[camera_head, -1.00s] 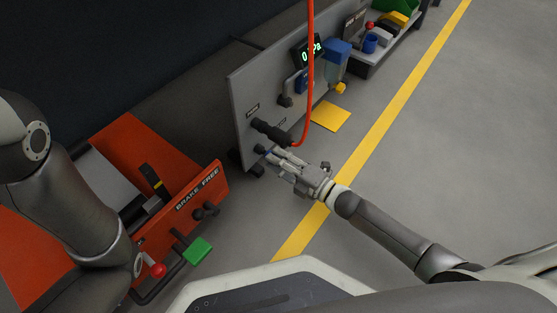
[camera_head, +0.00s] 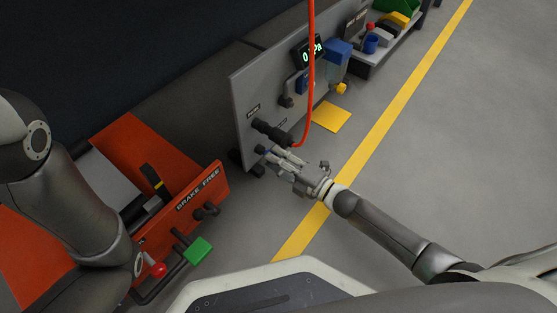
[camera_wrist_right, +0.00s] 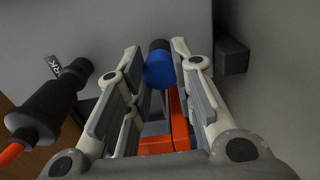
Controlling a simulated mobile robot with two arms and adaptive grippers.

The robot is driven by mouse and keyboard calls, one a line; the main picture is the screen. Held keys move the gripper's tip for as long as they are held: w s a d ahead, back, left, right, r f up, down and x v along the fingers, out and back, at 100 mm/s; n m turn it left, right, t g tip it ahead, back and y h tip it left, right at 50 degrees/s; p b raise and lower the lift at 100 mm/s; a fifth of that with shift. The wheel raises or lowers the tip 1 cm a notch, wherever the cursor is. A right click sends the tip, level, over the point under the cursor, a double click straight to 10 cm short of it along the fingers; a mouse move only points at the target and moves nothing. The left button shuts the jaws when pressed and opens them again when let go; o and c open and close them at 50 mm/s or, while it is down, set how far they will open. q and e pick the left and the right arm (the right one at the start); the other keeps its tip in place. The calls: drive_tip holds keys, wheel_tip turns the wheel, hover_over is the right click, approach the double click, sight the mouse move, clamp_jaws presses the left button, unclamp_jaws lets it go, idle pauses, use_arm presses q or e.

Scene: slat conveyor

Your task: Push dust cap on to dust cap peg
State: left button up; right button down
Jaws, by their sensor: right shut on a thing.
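The blue dust cap (camera_wrist_right: 160,72) sits between the fingers of my right gripper (camera_wrist_right: 155,52), which is shut on it. A black round end (camera_wrist_right: 159,44), seemingly the dust cap peg, shows straight beyond the cap. I cannot tell whether the cap touches it or is on it. In the head view my right gripper (camera_head: 268,154) reaches the lower front of the grey panel (camera_head: 245,100), just below the black hose connector (camera_head: 273,132). The cap is barely visible there. My left arm is at the left, but its gripper is not in view.
The connector (camera_wrist_right: 45,110) with its orange hose (camera_wrist_right: 10,152) is close left of my right gripper. A dark block (camera_wrist_right: 232,55) sticks out on its right. Floor right of the panel is free.

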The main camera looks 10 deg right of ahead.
drive_tip(key=shift+w+a, duration=0.3)
drive_tip(key=shift+w, duration=0.05)
drive_tip(key=c, duration=1.2)
unclamp_jaws()
drive_tip(key=shift+o, duration=0.2)
drive_tip(key=v, duration=1.2)
drive_tip(key=shift+d, duration=0.1)
